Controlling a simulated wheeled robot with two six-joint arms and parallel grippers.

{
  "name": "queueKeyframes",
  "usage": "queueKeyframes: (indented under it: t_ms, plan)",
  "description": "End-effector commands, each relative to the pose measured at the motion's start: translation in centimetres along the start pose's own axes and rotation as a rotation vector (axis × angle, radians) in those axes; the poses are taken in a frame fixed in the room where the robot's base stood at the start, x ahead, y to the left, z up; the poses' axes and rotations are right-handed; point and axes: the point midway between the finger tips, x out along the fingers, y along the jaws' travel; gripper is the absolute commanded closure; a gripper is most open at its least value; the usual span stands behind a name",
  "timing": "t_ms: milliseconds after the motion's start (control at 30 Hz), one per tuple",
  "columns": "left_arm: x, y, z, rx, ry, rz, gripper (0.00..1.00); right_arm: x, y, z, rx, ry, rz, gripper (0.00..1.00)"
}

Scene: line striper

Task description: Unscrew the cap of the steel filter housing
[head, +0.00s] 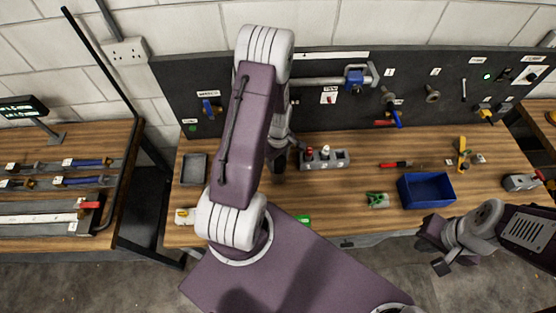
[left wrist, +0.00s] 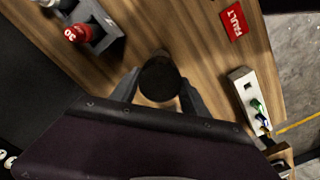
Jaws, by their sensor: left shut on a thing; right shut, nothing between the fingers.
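My left gripper (head: 283,152) is at the bench near the back board, left of the small grey rack. In the left wrist view, its fingers (left wrist: 158,92) are shut on a dark round thing (left wrist: 160,75), seen end-on, which looks like a cap. The dark thing (head: 278,164) also shows below the gripper in the head view. I cannot make out a steel housing under it, nor whether the two are joined. My right gripper (head: 433,256) is shut and empty, in front of the bench at the right.
The grey rack (head: 340,160) holds a red-topped bottle (left wrist: 78,33) close beside the left gripper. A grey tray (head: 194,169) lies left, a blue bin (head: 426,188) right. A red FAULT card (left wrist: 233,20) lies on the bench. A pipe with a blue valve (head: 354,80) is on the board.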

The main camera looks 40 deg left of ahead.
Motion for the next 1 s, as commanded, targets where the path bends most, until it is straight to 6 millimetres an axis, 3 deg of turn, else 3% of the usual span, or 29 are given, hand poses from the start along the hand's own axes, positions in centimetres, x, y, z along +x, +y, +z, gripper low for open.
queueKeyframes:
  t_ms: [433, 1000]
  plan:
    - [-1.2, 0.0, 0.0, 0.0, 0.0, 0.0, 1.0, -1.0, 0.0, -0.1, 0.0, 0.0, 0.0, 1.0]
    - [-5.5, 0.0, 0.0, 0.001, 0.0, 0.0, 1.0, -4.6, -0.1, -0.5, 0.0, 0.0, 0.0, 1.0]
